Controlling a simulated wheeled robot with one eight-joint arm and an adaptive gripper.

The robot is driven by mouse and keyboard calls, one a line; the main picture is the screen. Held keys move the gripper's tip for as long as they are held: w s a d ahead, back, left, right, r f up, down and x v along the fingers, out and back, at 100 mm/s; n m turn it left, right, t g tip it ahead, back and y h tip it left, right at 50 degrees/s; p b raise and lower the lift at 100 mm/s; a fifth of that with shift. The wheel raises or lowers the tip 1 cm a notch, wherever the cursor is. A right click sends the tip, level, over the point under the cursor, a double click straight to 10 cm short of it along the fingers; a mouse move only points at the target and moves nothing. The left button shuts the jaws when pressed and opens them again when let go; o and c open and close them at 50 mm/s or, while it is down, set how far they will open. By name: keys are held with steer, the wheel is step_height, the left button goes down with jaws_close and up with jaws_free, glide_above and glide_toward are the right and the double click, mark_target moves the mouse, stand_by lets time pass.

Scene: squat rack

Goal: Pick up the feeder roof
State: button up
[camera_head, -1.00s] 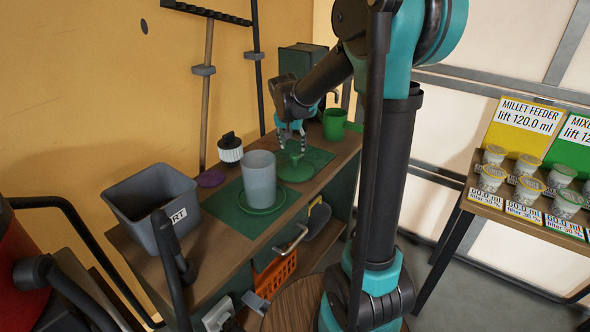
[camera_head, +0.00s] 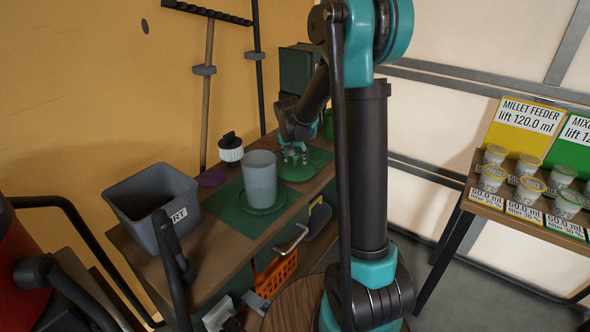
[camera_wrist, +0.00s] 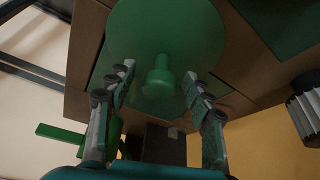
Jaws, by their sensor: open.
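The feeder roof is a green disc with a knob on top. In the head view the roof (camera_head: 297,172) lies on a green mat on the bench. My gripper (camera_head: 294,158) is right above it, pointing down. In the wrist view the roof (camera_wrist: 165,30) fills the upper middle, with its knob between the open fingers of my gripper (camera_wrist: 158,78). The fingers stand on either side of the knob with gaps. I cannot tell whether the fingertips touch the disc.
A grey cylinder (camera_head: 260,178) stands on a green plate (camera_head: 281,201) left of the roof. A white jar with a black top (camera_head: 231,149) and a grey bin (camera_head: 150,192) stand farther left. A green mug (camera_head: 328,125) is behind my arm. A cup shelf (camera_head: 500,197) is at right.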

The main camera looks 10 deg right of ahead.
jaws_close()
stand_by(0.5)
